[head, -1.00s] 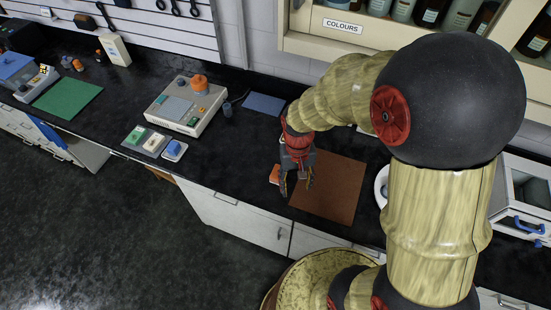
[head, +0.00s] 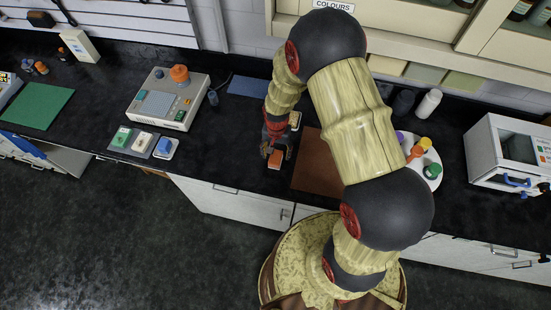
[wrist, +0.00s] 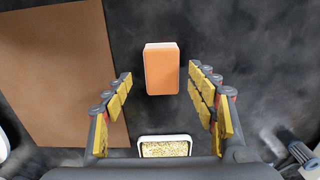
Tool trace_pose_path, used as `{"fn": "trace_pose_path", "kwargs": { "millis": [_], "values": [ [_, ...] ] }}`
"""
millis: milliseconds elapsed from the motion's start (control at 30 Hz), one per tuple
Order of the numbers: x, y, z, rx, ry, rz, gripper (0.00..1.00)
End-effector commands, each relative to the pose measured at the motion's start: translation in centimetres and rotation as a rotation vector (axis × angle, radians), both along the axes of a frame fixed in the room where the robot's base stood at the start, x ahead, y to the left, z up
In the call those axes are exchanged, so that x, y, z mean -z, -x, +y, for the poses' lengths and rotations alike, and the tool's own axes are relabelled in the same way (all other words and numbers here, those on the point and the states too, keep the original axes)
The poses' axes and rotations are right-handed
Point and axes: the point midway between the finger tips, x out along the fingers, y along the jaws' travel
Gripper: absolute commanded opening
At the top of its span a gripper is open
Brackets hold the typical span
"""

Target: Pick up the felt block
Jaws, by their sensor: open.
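An orange block (wrist: 161,70) with a pale lower layer, which looks like the felt block, lies on the dark counter. In the wrist view it sits upper centre, between and slightly beyond my open fingertips. In the head view the block (head: 275,159) shows at the front of my gripper (head: 276,151), left of the brown mat. My gripper (wrist: 160,82) is open, with yellow-padded fingers on either side and a gap to the block on both sides. Nothing is held. The exact height above the block is hard to tell.
A white-rimmed piece with a speckled gold face (wrist: 165,147) lies close behind, near the gripper's palm. The brown mat (head: 316,165) is beside the block. A beige instrument (head: 168,98) stands to the left. A round white tray (head: 431,179) stands to the right.

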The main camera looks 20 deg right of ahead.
Motion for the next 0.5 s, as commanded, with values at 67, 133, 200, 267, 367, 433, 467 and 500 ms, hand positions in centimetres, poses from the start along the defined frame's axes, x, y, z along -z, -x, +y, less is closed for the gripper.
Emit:
{"fn": "trace_pose_path", "kwargs": {
  "millis": [67,133,200,267,367,433,467,500],
  "values": [
    [1.2,0.1,0.2,-0.001,0.001,0.003,0.58],
    [2.3,0.2,0.4,-0.001,-0.001,0.004,0.58],
    [3.2,0.1,0.4,-0.001,0.0,0.002,0.58],
    [3.7,0.1,0.4,-0.001,0.0,0.001,0.58],
    [4.2,0.0,0.4,-0.001,-0.001,0.001,0.58],
    [4.3,0.0,0.4,-0.001,0.0,0.0,0.58],
    [4.3,0.0,0.4,-0.001,0.0,0.0,0.58],
    [4.2,0.0,0.4,-0.001,0.0,0.0,0.58]
  ]
}}
